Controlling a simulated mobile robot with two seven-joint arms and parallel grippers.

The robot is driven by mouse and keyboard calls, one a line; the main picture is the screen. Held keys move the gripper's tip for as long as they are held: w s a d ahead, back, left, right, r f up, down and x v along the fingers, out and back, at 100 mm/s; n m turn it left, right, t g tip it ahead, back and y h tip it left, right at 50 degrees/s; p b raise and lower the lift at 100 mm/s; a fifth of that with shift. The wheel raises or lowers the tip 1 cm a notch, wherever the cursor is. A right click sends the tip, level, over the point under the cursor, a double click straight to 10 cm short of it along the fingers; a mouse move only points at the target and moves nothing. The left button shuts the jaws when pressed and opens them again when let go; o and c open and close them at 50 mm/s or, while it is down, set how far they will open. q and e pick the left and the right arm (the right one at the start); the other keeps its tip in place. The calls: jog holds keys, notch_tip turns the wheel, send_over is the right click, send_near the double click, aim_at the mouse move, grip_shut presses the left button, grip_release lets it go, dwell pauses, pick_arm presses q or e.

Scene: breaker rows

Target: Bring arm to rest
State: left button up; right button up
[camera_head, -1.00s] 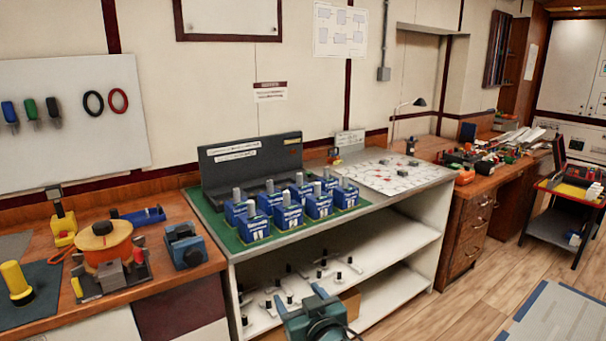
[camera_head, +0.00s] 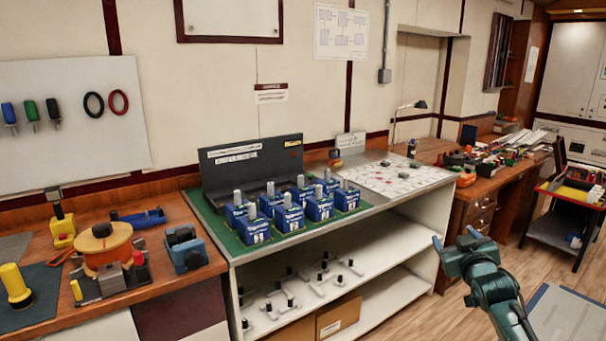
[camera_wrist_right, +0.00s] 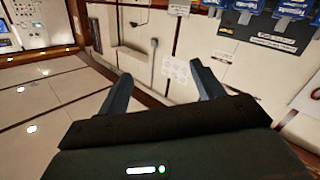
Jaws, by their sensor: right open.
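My right gripper (camera_head: 454,238) is teal and sits in front of the right end of the white shelf bench, above the wooden floor. It is empty and touches nothing. In the right wrist view its two fingers (camera_wrist_right: 160,95) stand apart with nothing between them, and the wall lies beyond. Several blue breakers (camera_head: 288,213) with grey levers stand upright in rows on the green mat (camera_head: 231,243) on the bench top. The left gripper does not show.
The white bench (camera_head: 415,213) has lower shelves with small black-knobbed parts and a cardboard box (camera_head: 338,316). A wooden desk (camera_head: 478,205) with clutter and a black cart (camera_head: 554,222) stand at the right. An orange spool (camera_head: 105,242) and a blue vise (camera_head: 186,249) sit on the left bench. Floor is free between.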

jog(key=s+a+f+g+y, duration=0.1)
jog(key=s+a+f+g, duration=0.1)
jog(key=s+a+f, duration=0.45)
jog(key=s+a+f+n+g+y, duration=0.1)
jog(key=s+a+f+y, duration=0.15)
jog(key=s+f, duration=0.75)
jog(key=s+a+f+g, duration=0.2)
jog(key=s+a+f, duration=0.4)
jog(key=s+f, duration=0.25)
jog(key=s+a+f+g, duration=0.1)
jog(key=s+a, duration=0.1)
jog(key=s, duration=0.5)
jog(key=s+a+f+m+g+y, duration=0.1)
jog(key=s+a, duration=0.2)
jog(key=s, duration=0.4)
jog(key=shift+s+f, duration=0.35)
jog(key=shift+f, duration=0.05)
